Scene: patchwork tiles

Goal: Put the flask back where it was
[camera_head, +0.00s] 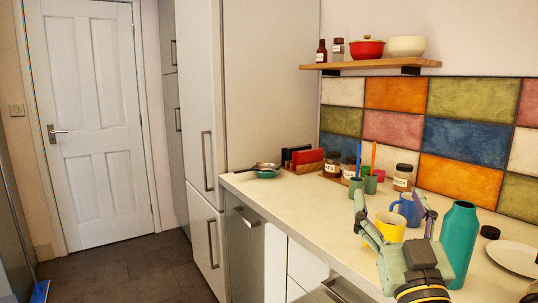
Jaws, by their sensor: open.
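The teal flask (460,243) stands upright on the counter, just right of my gripper in the picture. Its top looks open, and my gripper's body hides part of its lower left side. My gripper (390,196) is open and empty, its fingers spread and pointing away over the counter. The flask is outside the fingers; whether it touches my gripper's side I cannot tell. A yellow mug (390,227) and a blue mug (408,209) show between the fingers, farther off. A small dark round thing (490,232), perhaps a lid, lies right of the flask.
A white plate (514,258) lies at the right on the counter (300,208). Labelled jars (403,177), small green cups (370,184) and a red rack (305,158) line the tiled wall. A pan (264,170) is at the far end. The counter's left front stretch is clear.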

